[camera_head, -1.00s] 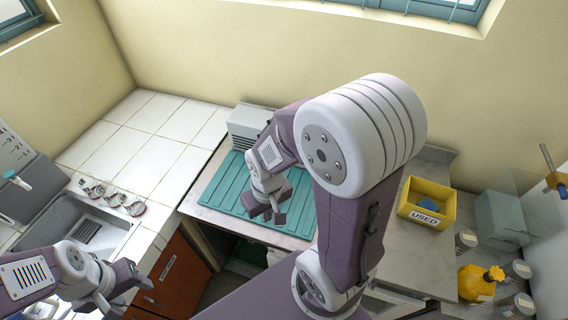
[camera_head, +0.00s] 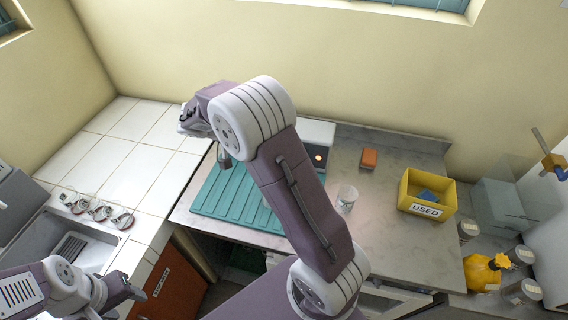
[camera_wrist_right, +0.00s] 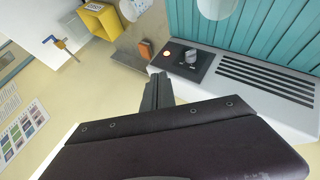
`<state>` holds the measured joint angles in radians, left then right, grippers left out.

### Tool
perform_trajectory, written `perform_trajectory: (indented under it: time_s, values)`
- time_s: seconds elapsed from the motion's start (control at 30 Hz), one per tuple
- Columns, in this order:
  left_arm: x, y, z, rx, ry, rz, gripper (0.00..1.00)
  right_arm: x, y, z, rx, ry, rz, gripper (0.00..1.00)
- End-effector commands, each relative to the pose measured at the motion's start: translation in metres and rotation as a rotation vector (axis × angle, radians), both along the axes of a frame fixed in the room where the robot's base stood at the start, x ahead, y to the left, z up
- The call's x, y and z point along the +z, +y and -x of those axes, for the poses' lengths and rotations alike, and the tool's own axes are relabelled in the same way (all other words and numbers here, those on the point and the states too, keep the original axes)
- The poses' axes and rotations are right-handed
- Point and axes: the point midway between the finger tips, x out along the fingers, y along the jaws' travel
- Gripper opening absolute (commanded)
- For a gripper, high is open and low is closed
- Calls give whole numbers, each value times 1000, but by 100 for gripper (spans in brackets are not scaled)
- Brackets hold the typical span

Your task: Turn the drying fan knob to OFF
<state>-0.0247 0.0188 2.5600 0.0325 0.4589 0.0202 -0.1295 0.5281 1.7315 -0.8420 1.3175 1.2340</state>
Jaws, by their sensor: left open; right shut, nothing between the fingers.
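The drying fan is a pale box with dark vent slots (camera_wrist_right: 268,78) in the right wrist view. Its black panel carries a silver knob (camera_wrist_right: 190,58) and a glowing warm light (camera_wrist_right: 166,53). In the head view, part of the fan (camera_head: 317,132) shows behind my right arm, with the lit light (camera_head: 318,158); the knob is hidden there. My right gripper (camera_wrist_right: 157,90) is shut and empty, apart from the knob in the wrist view. In the head view its finger tip (camera_head: 224,160) is above the counter's left part. My left gripper (camera_head: 130,292) is open, low at the left.
A teal ribbed mat (camera_head: 235,205) lies in front of the fan. A clear cup (camera_head: 347,198), an orange block (camera_head: 369,158) and a yellow USED bin (camera_head: 427,195) stand on the grey counter.

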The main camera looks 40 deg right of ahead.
Motion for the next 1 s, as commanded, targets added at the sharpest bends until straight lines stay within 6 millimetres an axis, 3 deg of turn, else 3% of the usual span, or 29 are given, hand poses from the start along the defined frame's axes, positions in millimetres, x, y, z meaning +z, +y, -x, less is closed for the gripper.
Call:
perform_trajectory:
  time_s: [0.03, 0.1, 0.2, 0.33, 0.57, 0.67, 1.0]
  values:
    - [-11, 0, 0, 0, 0, 0, 51, -14, 0, -26, 10, -16, 99, 0]
    - [-18, 0, 0, 0, 0, 0, 51, -27, 3, -58, 48, -29, 220, 0]
    - [-24, 0, 0, 0, 0, 0, 51, -63, 19, -84, 129, 1, 283, 0]
    - [-28, 0, 0, 0, 0, 0, 51, -103, 32, -81, 174, 76, 295, 0]
    - [-26, 0, 0, 0, 0, 0, 51, -109, 33, -79, 188, 88, 296, 0]
    - [-22, 0, 0, 0, 0, 0, 51, -113, 21, -79, 187, 90, 297, 0]
    - [-1, 0, 0, 0, 0, 0, 51, -142, -46, -77, 185, 92, 294, 0]
